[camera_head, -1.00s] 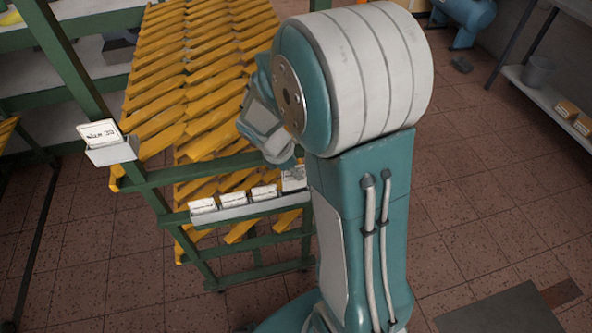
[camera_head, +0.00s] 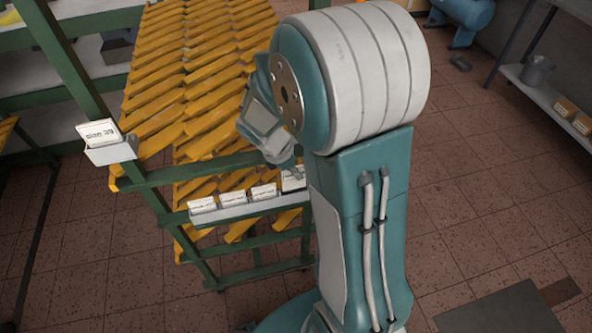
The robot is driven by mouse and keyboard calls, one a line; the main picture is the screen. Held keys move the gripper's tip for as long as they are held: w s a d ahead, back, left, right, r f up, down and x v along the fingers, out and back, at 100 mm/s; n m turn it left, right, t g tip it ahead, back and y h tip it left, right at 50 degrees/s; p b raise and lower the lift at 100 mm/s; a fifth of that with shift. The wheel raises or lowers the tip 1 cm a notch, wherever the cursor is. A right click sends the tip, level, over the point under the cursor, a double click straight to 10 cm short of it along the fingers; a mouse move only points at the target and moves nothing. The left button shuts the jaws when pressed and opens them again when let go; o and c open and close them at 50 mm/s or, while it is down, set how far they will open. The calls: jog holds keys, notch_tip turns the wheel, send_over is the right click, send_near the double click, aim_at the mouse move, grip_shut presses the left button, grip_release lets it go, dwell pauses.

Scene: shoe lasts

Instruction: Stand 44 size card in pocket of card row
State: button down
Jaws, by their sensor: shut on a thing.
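The card row (camera_head: 240,211) is a pale strip of pockets fixed along the green rack's front rail. Several small white cards stand in it, among them one at its left end (camera_head: 203,204) and one near its middle (camera_head: 264,191). A larger white card (camera_head: 292,180) is at the row's right end, right under my gripper (camera_head: 297,170). My gripper is shut on this card, mostly hidden behind my arm. I cannot read its number, and I cannot tell whether its lower edge is inside a pocket or just above it.
A "size 39" card (camera_head: 100,133) stands in a separate holder (camera_head: 111,153) on the green post at the left. Yellow shoe lasts (camera_head: 190,75) fill the rack behind the row. A shelf with a bucket (camera_head: 537,70) is at the far right. Tiled floor is open at right.

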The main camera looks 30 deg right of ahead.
aim_at(296, 187)
jog(key=shift+f, duration=2.1)
dwell(0.6)
jog(key=c, duration=0.7)
grip_release()
jog(key=shift+o, duration=0.2)
jog(key=o, duration=0.3)
jog(key=shift+o, duration=0.2)
jog(key=shift+r, duration=0.1)
jog(key=shift+d+v, duration=0.2)
jog(key=shift+v, duration=1.85)
jog(key=shift+r, duration=0.15)
